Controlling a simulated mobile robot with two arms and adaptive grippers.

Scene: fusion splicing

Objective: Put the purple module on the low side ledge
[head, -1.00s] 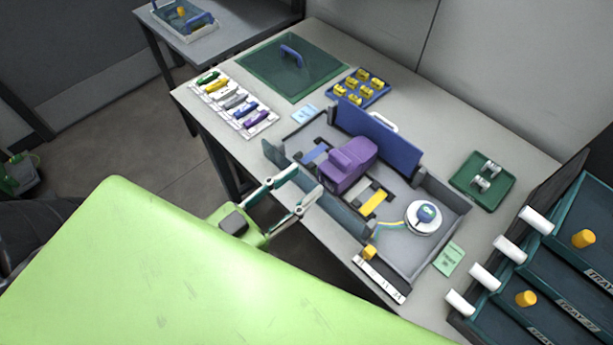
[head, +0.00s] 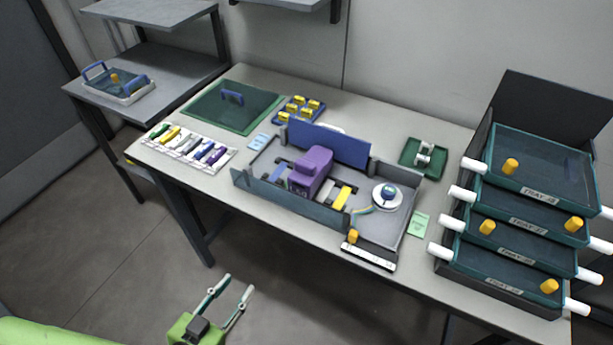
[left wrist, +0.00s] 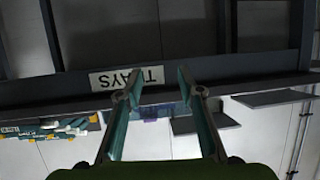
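The purple module (head: 311,172) sits upright in the grey open tray fixture (head: 397,222) on the workbench, between a blue back panel and a dark glassy front panel. My left gripper (head: 232,290) is open and empty, low in front of the bench over the floor and well apart from the module. In the left wrist view its two fingers (left wrist: 158,82) stand apart with nothing between them. A grey side ledge (head: 180,72) stands left of the bench, below a higher shelf (head: 150,12). My right gripper is not in view.
A blue-handled tray (head: 118,84) occupies the front left of the side ledge; its right part is bare. Stacked teal trays (head: 540,180) fill the bench's right end. Colored pieces (head: 188,147), a green mat (head: 230,112) and a green tray (head: 422,160) lie around the fixture.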

